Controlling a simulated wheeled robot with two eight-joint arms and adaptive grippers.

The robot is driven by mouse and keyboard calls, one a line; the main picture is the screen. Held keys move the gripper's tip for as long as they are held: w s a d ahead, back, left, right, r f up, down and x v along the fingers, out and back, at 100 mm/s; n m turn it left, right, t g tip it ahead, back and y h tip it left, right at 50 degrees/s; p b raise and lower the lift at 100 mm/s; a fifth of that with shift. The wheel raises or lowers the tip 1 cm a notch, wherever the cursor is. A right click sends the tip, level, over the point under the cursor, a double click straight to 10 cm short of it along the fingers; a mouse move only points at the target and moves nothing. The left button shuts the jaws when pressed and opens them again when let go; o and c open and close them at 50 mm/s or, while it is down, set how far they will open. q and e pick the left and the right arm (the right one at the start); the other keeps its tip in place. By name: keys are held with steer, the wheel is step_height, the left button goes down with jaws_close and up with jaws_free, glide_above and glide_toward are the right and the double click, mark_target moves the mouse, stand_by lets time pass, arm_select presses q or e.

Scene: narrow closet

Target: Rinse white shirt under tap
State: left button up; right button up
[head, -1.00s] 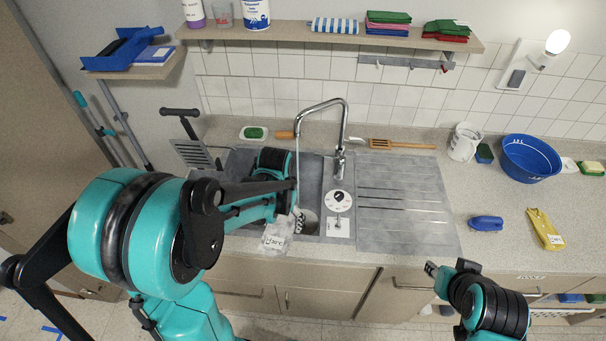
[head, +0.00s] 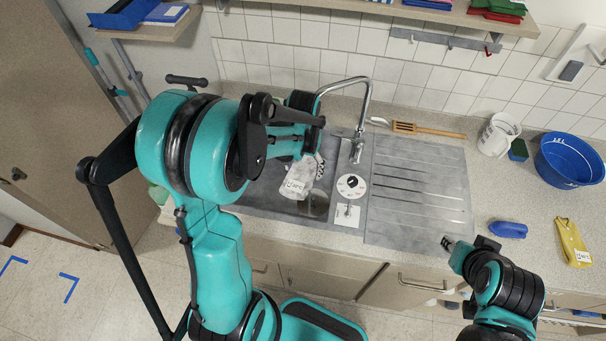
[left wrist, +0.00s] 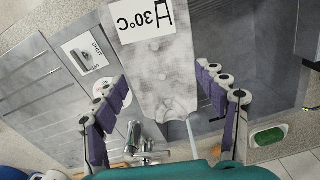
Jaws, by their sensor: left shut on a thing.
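The white shirt (head: 299,180), a greyish-white cloth with a "30°C" label, hangs from my left gripper (head: 318,140) over the sink basin (head: 328,183). In the left wrist view, the shirt (left wrist: 158,75) lies between the two purple-padded fingers of my left gripper (left wrist: 168,98). The chrome tap (head: 357,120) arches from behind the basin toward the gripper; its spout end is hidden. A thin pale-blue streak (left wrist: 191,133), seemingly water, runs to the shirt's edge in the left wrist view. My right gripper (head: 449,243) is empty near the counter's front edge; its opening is unclear.
The ribbed drainboard (head: 420,190) right of the basin is clear. A shelf (head: 440,12) hangs above.

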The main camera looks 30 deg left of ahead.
mark_target(303, 180)
arm_select(q)
steer(key=w, duration=0.2)
steer(key=w+a+f, duration=0.1)
steer(key=w+a, duration=0.1)
steer(key=w, duration=0.1)
steer(key=shift+w+a+f+b, duration=0.15)
steer(key=shift+w+a+b, duration=0.15)
steer(key=shift+b, duration=0.1)
steer(key=shift+w+a+f+b, duration=0.2)
steer(key=shift+w+a, duration=0.1)
steer(key=shift+w, duration=0.35)
steer(key=shift+w+a+f+b, duration=0.15)
steer(key=shift+w+a, duration=0.1)
steer(key=shift+w, duration=0.4)
steer(key=shift+r, duration=0.1)
steer(key=shift+s+d, duration=0.55)
steer(key=shift+s, duration=0.7)
steer(key=shift+s+d, duration=0.55)
steer(key=shift+s, duration=0.65)
steer(key=shift+s+d, duration=0.55)
steer(key=shift+s, duration=0.7)
